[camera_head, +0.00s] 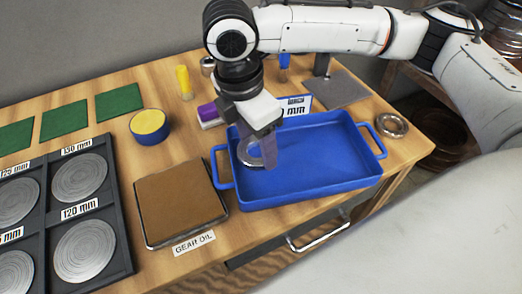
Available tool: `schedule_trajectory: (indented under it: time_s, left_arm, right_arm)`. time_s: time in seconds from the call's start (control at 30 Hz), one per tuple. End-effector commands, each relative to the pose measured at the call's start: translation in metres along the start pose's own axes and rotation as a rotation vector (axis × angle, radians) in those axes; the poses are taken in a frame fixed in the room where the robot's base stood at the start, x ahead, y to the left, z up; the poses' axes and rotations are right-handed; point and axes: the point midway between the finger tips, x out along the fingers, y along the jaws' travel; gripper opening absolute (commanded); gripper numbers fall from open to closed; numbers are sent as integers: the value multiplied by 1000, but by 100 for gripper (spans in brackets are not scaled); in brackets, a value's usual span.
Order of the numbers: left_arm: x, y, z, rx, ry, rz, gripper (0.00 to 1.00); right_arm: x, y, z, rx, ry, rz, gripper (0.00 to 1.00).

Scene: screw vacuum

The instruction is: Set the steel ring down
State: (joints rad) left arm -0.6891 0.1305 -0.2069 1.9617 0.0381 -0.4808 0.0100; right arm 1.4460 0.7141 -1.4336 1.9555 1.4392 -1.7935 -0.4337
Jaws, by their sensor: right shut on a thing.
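My right gripper (258,150) reaches down over the blue tray (328,178). It is shut on a steel ring (245,157), which shows at the left of its fingers. The fingers hide part of this ring. I cannot tell whether the ring touches the tray floor. Another steel ring (391,124) lies on the table to the right of the tray. My left gripper is not in view.
A brown pad in a shallow tray (178,199) has a GEAR OIL label in front. A dark rack (117,225) with round metal discs stands at left. A yellow-topped blue bowl (150,122) and green mats (64,121) are behind. The blue tray's right half is clear.

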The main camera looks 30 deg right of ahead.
Motion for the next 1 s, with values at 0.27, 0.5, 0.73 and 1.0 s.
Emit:
schedule_trajectory:
  time_s: [0.27,0.5,0.73,1.0]
  left_arm:
    - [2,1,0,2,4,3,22]
    - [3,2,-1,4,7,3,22]
    - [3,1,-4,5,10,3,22]
    - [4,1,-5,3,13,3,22]
  right_arm:
    - [24,0,-4,1,0,0,22]
    - [47,0,-7,0,1,2,22]
    - [46,0,-7,0,1,2,22]
    - [49,0,-8,0,1,0,79]
